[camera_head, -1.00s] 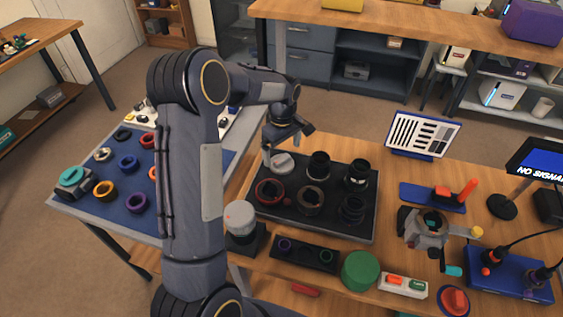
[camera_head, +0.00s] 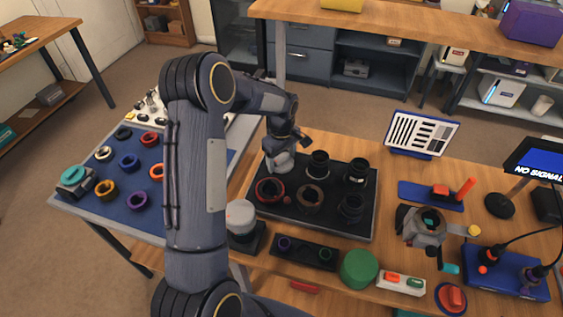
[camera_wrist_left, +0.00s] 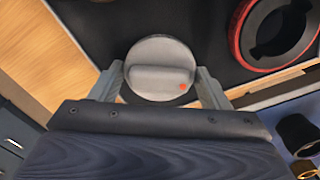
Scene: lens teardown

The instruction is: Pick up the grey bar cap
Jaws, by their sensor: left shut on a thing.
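The grey bar cap (camera_wrist_left: 160,62) is a round disc with a raised bar across it and a small orange dot. In the left wrist view it sits between the two fingers of my left gripper (camera_wrist_left: 160,88), which is shut on it. In the head view the cap (camera_head: 283,163) shows at the far left corner of the black tray (camera_head: 330,228), with my left gripper (camera_head: 281,152) right above it, partly covering it. I cannot tell whether the cap still rests on the tray. My right gripper is not in view.
A red-ringed part (camera_head: 269,190) lies close to the cap on the tray, with several black rings nearby. A grey-topped jar (camera_head: 240,215) and a green cylinder (camera_head: 359,268) stand in front. A blue mat (camera_head: 115,185) with coloured rings is at left.

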